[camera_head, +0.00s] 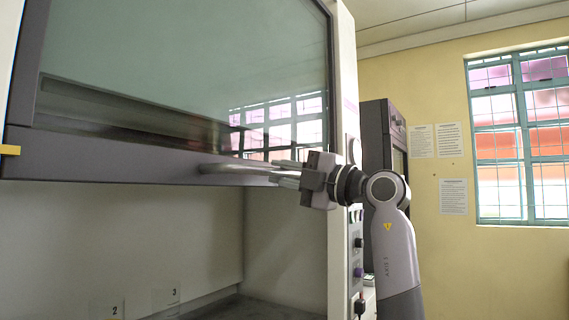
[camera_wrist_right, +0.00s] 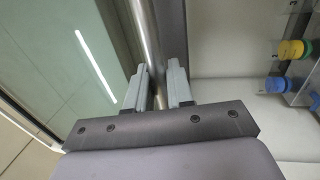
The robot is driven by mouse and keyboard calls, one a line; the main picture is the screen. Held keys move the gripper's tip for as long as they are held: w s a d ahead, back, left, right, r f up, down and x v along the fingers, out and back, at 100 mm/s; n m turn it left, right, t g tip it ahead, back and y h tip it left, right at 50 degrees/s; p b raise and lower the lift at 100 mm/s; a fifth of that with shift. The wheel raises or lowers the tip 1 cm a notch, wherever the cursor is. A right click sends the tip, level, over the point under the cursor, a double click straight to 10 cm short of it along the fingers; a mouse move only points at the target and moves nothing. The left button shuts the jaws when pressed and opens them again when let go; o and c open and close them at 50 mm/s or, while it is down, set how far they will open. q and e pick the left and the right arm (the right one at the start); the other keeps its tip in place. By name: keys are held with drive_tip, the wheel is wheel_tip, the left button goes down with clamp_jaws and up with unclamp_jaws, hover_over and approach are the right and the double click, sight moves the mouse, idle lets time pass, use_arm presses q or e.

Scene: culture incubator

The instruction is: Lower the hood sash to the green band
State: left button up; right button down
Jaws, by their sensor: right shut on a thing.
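The hood sash is a glass pane (camera_head: 180,75) in a dark grey frame, with its bottom rail (camera_head: 100,160) well above the hood floor. A metal bar handle (camera_head: 232,170) runs along the rail's front. My right gripper (camera_head: 280,172) is shut on this handle near its right end. In the right wrist view, the handle (camera_wrist_right: 147,35) passes between the two grey fingers of the gripper (camera_wrist_right: 161,82). A small yellow tab (camera_head: 10,150) shows at the sash's left edge. I see no green band in either view. My left gripper is not in view.
The hood opening below the rail is clear, with number cards 2 (camera_head: 117,309) and 3 (camera_head: 165,298) inside. The hood's right post carries controls (camera_head: 358,243). A dark cabinet (camera_head: 375,135) stands behind my right arm. Yellow-topped (camera_wrist_right: 290,49) and blue-topped items show in the wrist view.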

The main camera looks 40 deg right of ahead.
wheel_tip(320, 180, down, 3)
drive_tip(key=shift+f+b, duration=0.1)
drive_tip(key=shift+b, duration=0.35)
drive_tip(key=c, duration=1.2)
unclamp_jaws()
drive_tip(key=shift+o, duration=0.2)
drive_tip(key=shift+s, duration=0.1)
drive_tip(key=b+v, duration=0.1)
drive_tip(key=v, duration=0.6)
